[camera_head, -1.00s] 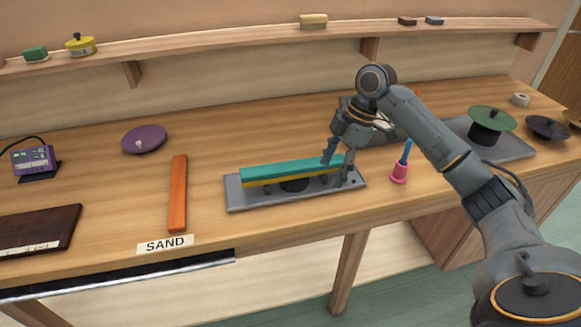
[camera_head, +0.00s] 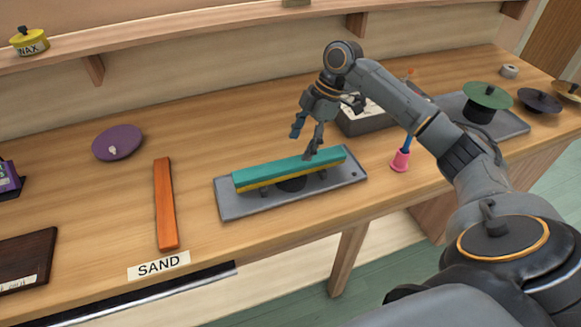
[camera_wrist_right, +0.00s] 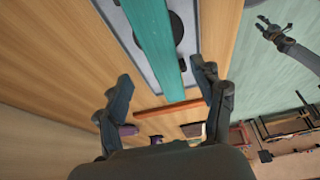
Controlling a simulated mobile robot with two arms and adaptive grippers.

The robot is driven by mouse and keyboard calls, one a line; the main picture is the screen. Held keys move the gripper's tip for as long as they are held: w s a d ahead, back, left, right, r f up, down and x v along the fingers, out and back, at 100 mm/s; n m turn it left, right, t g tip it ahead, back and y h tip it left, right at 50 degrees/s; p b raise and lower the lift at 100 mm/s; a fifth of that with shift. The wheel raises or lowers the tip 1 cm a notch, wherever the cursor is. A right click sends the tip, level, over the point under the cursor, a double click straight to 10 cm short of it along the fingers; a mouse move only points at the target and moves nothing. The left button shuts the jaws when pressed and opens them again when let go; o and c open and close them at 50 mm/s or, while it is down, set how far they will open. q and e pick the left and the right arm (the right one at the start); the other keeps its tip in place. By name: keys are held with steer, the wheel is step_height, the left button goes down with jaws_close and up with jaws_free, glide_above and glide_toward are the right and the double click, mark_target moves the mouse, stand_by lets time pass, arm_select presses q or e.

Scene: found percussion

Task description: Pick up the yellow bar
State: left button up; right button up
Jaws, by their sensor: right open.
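The yellow bar (camera_head: 262,185) shows as a thin yellow strip along the front, under a teal bar (camera_head: 285,169) that hides most of it. The two lie over a dark round piece (camera_head: 292,184) on a grey tray (camera_head: 232,211). My right gripper (camera_head: 303,144) is open and empty, above the back edge of the teal bar, right of its middle. In the right wrist view its spread fingers (camera_wrist_right: 160,70) frame the teal bar (camera_wrist_right: 152,35); I see no yellow there. My left gripper (camera_wrist_right: 272,30) is small at that view's upper right, its jaws unclear.
An orange bar (camera_head: 165,205) lies left of the tray, behind a SAND label (camera_head: 158,266). A pink holder (camera_head: 400,160) stands to the right. A dark box (camera_head: 365,122) is behind my right arm. Clear wood lies between the orange bar and tray.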

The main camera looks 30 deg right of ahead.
mark_target(295, 161)
steer(key=shift+x, duration=0.85)
steer(key=p+x, duration=0.1)
steer(key=x, duration=0.3)
steer(key=shift+s+d+f+p, duration=0.1)
steer(key=shift+s+p, duration=0.15)
steer(key=shift+p, duration=0.1)
steer(key=shift+w+f, duration=0.15)
steer(key=shift+f, duration=0.35)
steer(key=shift+r, duration=0.1)
steer(key=c, duration=1.4)
